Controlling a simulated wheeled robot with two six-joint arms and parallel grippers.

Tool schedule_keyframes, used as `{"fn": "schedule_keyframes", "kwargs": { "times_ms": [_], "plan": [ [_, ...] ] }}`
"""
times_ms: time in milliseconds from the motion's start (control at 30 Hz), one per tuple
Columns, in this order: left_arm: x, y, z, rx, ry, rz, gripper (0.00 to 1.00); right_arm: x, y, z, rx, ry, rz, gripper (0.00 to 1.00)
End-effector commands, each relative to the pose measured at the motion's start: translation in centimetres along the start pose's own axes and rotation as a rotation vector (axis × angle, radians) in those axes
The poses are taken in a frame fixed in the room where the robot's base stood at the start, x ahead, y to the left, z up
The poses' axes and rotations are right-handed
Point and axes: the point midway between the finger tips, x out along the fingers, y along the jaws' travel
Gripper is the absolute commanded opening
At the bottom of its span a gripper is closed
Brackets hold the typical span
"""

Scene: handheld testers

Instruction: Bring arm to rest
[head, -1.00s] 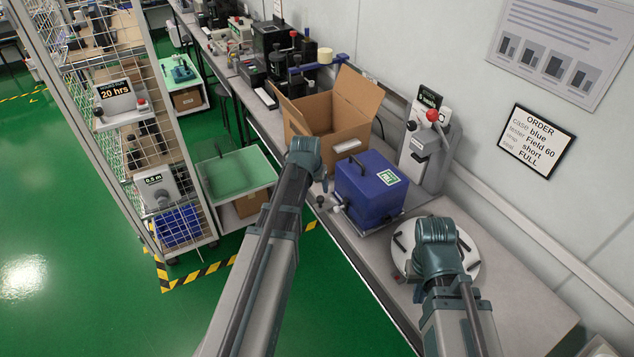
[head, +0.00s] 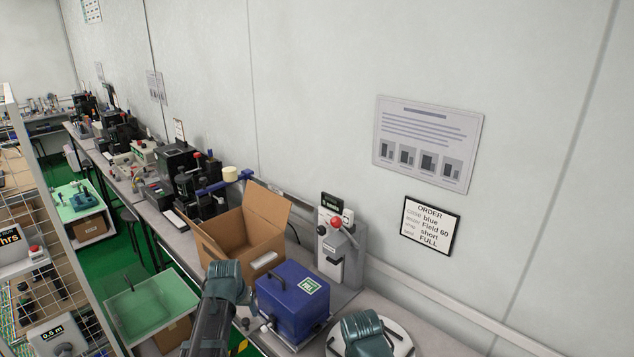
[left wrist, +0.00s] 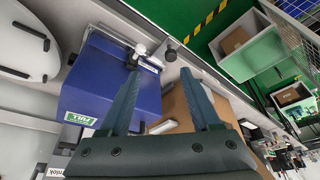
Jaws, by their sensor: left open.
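My left gripper (head: 228,282) is above the bench's front side, just left of the blue case (head: 285,305) in the head view. Its fingers are hidden there. In the left wrist view its two fingers (left wrist: 163,62) are spread apart with nothing between them. The blue case (left wrist: 105,85) lies beside and partly behind one finger, and the cardboard box (left wrist: 182,108) shows behind the other. My right arm's end (head: 365,332) is at the bottom of the head view, over a round white plate (head: 400,340). Its fingers are hidden.
An open cardboard box (head: 240,245) stands behind the blue case. A grey press with a red knob (head: 345,245) stands near the wall. An order sign (head: 430,226) hangs above the bench. A wire rack (head: 45,285) and a green-topped cart (head: 150,310) stand left.

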Motion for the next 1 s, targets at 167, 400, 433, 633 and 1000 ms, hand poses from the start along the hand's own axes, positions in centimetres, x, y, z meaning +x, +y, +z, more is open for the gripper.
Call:
{"fn": "schedule_keyframes", "kwargs": {
  "times_ms": [167, 400, 433, 633, 1000],
  "plan": [
    [-1.7, 9.2, 6.7, 0.152, -0.133, 0.024, 0.64, 0.0, 0.0, 0.0, 0.000, 0.000, 0.000, 0.00],
    [-4.7, 16.9, 16.0, 0.339, -0.303, 0.005, 0.64, 0.0, 0.0, 0.0, 0.000, 0.000, 0.000, 0.00],
    [-5.0, 17.4, 16.9, 0.356, -0.319, 0.001, 0.64, 0.0, 0.0, 0.0, 0.000, 0.000, 0.000, 0.00],
    [-6.3, 19.2, 20.3, 0.424, -0.377, -0.022, 0.64, 0.0, 0.0, 0.0, 0.000, 0.000, 0.000, 0.00],
    [-6.5, 19.4, 20.7, 0.431, -0.387, -0.026, 0.64, 0.0, 0.0, 0.0, 0.000, 0.000, 0.000, 0.00]
  ]
}}
